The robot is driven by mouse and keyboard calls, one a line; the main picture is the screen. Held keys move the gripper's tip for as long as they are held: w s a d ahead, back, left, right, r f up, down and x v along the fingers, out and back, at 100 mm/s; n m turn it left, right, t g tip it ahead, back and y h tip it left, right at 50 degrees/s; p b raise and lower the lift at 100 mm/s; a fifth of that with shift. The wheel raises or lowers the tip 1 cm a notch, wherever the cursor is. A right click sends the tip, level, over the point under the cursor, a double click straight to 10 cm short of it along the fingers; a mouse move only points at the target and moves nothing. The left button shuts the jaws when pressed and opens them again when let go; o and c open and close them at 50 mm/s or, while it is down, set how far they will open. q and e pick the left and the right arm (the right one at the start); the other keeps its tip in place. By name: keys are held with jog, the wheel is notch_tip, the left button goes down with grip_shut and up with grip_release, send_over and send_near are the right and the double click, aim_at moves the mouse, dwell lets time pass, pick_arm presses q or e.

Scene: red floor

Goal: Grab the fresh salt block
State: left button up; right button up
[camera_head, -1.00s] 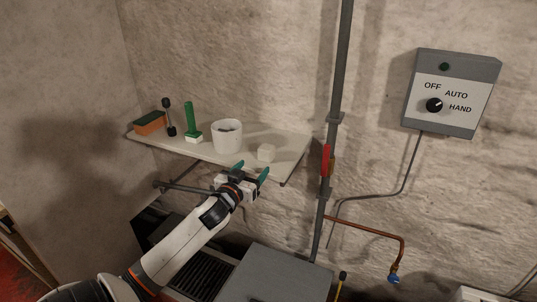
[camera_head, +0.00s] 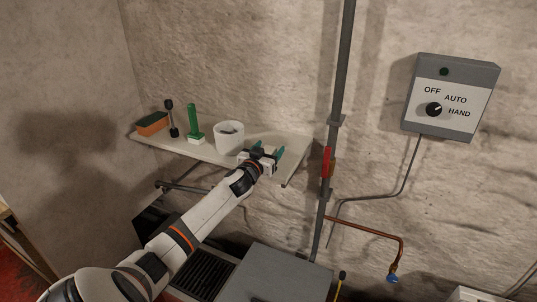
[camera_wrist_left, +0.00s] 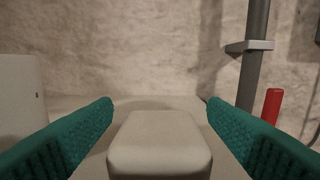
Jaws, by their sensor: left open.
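The salt block (camera_wrist_left: 160,146) is a pale, rounded block on the wall shelf (camera_head: 178,146). In the left wrist view it sits between the two teal fingers of my left gripper (camera_wrist_left: 160,125), with a gap visible on each side. In the head view my left gripper (camera_head: 268,152) is at the right part of the shelf and hides the block. The gripper is open. My right gripper is not in view.
A white tub (camera_head: 229,138) stands just left of my left gripper. Further left are a green brush (camera_head: 194,122), a dark-knobbed tool (camera_head: 171,118) and an orange sponge (camera_head: 152,123). A vertical pipe with a red lever (camera_head: 326,162) runs right of the shelf.

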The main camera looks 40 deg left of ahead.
pick_arm(q)
jog(key=shift+r, duration=0.1)
jog(key=c, duration=1.1)
